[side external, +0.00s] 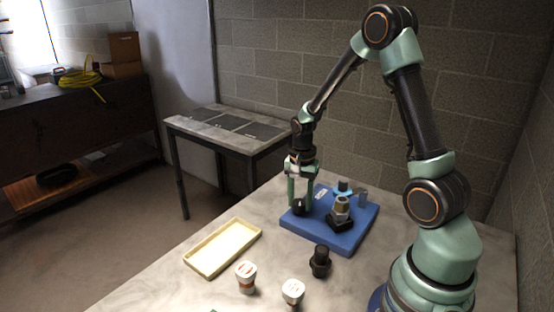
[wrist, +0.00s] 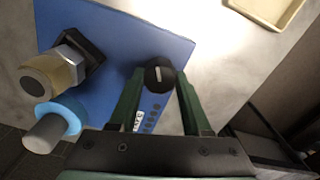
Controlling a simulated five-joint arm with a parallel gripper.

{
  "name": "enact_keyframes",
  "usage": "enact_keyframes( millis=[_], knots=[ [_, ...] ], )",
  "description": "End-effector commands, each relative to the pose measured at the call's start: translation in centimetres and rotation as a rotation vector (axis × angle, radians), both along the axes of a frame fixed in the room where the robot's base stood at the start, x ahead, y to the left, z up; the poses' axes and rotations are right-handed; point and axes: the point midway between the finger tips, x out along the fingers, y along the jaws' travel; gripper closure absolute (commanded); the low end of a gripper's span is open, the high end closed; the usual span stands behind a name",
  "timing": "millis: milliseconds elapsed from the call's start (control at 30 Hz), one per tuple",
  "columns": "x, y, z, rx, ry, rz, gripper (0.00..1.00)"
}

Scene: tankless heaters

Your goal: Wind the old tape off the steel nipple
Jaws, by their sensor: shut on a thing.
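My gripper (side external: 300,196) points down at the left part of a blue board (side external: 357,240). Its two green fingers are closed on a black knob (wrist: 160,75) with a white mark, which also shows low between them in the side view (side external: 300,208). On the same board stands a metal fitting (side external: 340,204) in a black square base, probably the steel nipple. In the wrist view this fitting (wrist: 45,77) has a cream band around it, which may be the old tape. Next to it is a grey cylinder (wrist: 44,134) with a light blue collar (wrist: 67,112).
A cream tray (side external: 196,262) lies left of the board. A black fitting (side external: 320,262) and two white containers with orange-brown markings (side external: 246,277) (side external: 292,293) stand at the front of the marble table. Bare table lies between tray and board. A second table (side external: 235,138) stands behind.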

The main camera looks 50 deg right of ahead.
Motion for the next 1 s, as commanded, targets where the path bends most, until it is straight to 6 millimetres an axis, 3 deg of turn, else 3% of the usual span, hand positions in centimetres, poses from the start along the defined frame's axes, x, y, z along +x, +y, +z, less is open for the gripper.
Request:
enact_keyframes(
  millis=[367,1000],
  knots=[
    [-0.01,0.00,0.03,0.000,0.000,0.140,1.00],
    [-0.01,0.02,0.03,0.001,0.000,0.675,1.00]
  ],
)
